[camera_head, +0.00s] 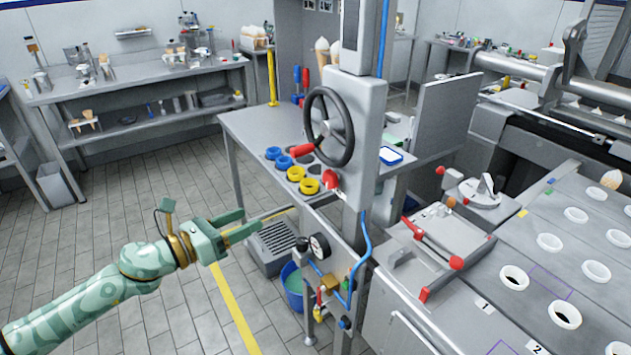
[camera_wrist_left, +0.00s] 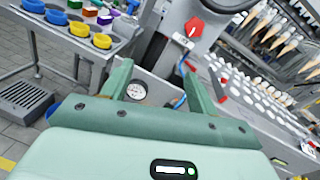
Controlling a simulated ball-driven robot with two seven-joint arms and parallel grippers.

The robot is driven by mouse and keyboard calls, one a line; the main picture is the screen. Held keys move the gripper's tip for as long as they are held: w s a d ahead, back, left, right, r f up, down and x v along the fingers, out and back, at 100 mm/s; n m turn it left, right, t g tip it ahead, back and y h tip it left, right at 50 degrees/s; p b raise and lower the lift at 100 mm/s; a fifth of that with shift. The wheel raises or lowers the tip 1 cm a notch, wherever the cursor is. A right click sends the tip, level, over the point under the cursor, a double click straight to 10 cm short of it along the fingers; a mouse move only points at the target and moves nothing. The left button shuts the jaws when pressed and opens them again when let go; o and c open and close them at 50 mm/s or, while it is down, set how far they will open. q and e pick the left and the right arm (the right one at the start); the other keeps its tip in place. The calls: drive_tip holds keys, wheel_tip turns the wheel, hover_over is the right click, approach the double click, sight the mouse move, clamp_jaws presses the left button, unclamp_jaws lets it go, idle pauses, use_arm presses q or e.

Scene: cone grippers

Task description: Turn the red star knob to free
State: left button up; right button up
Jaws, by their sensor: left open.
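The red star knob (camera_head: 330,179) sits on the front of the grey column (camera_head: 362,110), just below the black handwheel (camera_head: 350,128). In the left wrist view the knob (camera_wrist_left: 194,27) shows near the top, above a pale plate whose marks are too small to read. My left gripper (camera_head: 251,223) is open and empty, to the left of and below the knob and clear of it. Its two fingers also show in the left wrist view (camera_wrist_left: 158,80), spread apart with nothing between them. My right gripper is not in view.
Blue and yellow rings (camera_head: 296,173) lie on the table left of the column. A pressure gauge (camera_head: 319,246) and a blue hose (camera_head: 364,255) are below the knob. A blue bucket (camera_head: 292,283) stands on the floor. The handwheel has a red handle (camera_head: 302,150).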

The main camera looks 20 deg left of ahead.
use_arm(q)
drive_tip(key=s+d+r+m+h, duration=0.1)
drive_tip(key=d+r+m+h, duration=0.15)
drive_tip(key=r+m, duration=0.2)
drive_tip(key=p, duration=0.3)
approach(327, 181)
drive_tip(key=shift+g+y, duration=0.25)
drive_tip(key=shift+g, duration=0.15)
drive_tip(key=x, duration=0.5)
drive_tip(key=r+x, duration=0.1)
drive_tip(key=x, duration=0.2)
drive_tip(key=shift+w+d, duration=0.1)
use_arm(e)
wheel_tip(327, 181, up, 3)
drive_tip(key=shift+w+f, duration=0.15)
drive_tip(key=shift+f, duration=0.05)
use_arm(q)
drive_tip(key=shift+f, duration=0.1)
drive_tip(key=shift+c, duration=0.2)
drive_tip(key=c, duration=0.9)
